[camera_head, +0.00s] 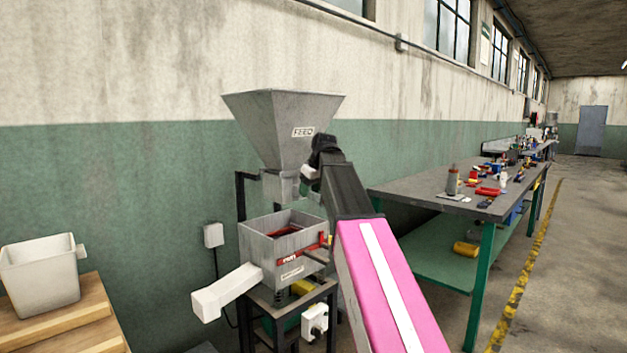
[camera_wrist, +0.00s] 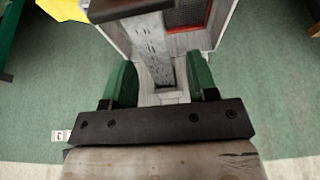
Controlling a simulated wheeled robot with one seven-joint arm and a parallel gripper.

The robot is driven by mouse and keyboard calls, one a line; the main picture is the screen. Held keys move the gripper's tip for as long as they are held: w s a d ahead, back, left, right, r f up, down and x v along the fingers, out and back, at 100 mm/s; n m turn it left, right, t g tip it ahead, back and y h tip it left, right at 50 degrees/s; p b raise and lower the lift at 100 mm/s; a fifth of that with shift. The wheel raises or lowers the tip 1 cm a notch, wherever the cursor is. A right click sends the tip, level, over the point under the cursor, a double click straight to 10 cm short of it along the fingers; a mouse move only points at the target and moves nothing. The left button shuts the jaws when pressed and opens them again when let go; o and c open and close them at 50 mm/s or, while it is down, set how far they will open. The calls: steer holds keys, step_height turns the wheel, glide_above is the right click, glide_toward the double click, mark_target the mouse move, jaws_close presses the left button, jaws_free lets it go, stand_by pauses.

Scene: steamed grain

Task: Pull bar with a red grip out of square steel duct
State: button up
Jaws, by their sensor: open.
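A square steel duct (camera_head: 279,187) hangs below the grey FEED hopper (camera_head: 283,125) in the head view. My gripper (camera_head: 306,179) is close to the duct's right side in that view. In the wrist view my gripper (camera_wrist: 161,85) is open, with green pads apart on both sides of a grey metal piece (camera_wrist: 156,60). I cannot tell whether the pads touch it, or whether it is part of the duct or the bar. No red grip can be made out at the duct; my arm and gripper hide part of that area.
A steel box (camera_head: 262,247) with red inside and a pale chute (camera_head: 226,291) stands below the duct. A white bin (camera_head: 40,272) sits on a wooden top at left. A workbench (camera_head: 425,196) with tools is at right. Floor beyond the bench is clear.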

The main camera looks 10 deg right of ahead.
steer(key=shift+x, duration=1.15)
jaws_close()
steer(key=c, duration=0.8)
jaws_free()
jaws_close()
steer(key=shift+s+d, duration=1)
steer(key=shift+s, duration=0.35)
steer(key=shift+s+d, duration=0.95)
steer(key=shift+s, duration=0.4)
steer(key=shift+s+d, duration=1)
steer(key=shift+s, duration=0.35)
steer(key=shift+s+d, duration=0.6)
steer(key=shift+s, duration=0.2)
steer(key=shift+s+d, duration=0.6)
steer(key=shift+s, duration=0.2)
